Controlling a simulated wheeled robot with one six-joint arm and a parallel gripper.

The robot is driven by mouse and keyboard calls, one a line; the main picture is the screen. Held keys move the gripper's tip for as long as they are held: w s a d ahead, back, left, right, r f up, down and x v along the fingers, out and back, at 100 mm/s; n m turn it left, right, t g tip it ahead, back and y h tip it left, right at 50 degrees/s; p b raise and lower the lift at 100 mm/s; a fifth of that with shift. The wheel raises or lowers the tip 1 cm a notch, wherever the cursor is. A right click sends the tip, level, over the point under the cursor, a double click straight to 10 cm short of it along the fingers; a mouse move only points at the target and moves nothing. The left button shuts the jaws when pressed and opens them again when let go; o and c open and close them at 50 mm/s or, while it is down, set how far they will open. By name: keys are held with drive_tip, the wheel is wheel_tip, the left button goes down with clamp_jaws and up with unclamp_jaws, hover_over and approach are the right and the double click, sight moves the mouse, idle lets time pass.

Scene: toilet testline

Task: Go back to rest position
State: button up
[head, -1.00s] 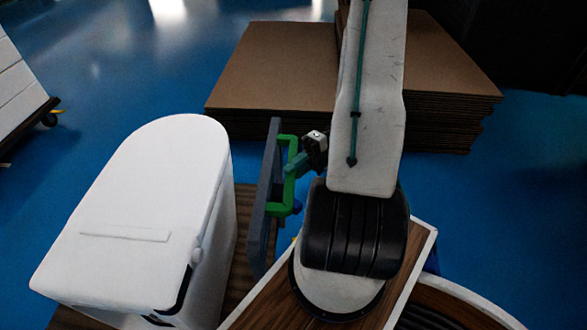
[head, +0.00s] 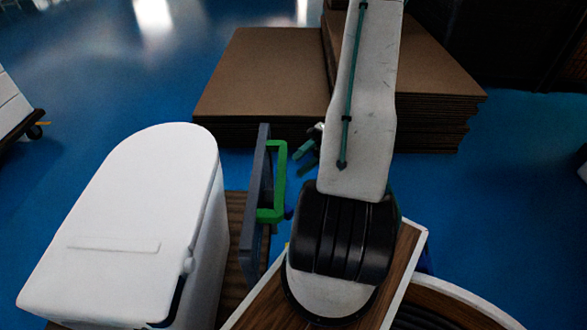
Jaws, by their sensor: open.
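My gripper (head: 305,157) shows as dark teal fingers just left of my white arm, partly hidden behind the arm. The fingers are apart and seem empty. Left of them is a green handle (head: 279,180) on an upright dark grey panel (head: 252,215). A small gap shows between the fingers and the handle. The panel stands beside the right side of the white toilet (head: 130,215), whose lid is closed.
Flat brown cardboard stacks (head: 265,80) stand on the blue floor behind the arm. A white wheeled thing (head: 12,108) is at the left edge. A wooden surface (head: 238,210) lies beside the toilet.

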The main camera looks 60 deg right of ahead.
drive_tip(key=shift+d, duration=0.3)
idle(0.5)
drive_tip(key=s+a+r+m+g+h, duration=0.1)
drive_tip(key=s+a+r+m+h, duration=0.2)
drive_tip(key=a+r+m+h, duration=1.3)
drive_tip(key=a+r+m, duration=0.8)
drive_tip(key=r+m, duration=0.1)
drive_tip(key=m, duration=0.7)
drive_tip(key=shift+r, duration=0.25)
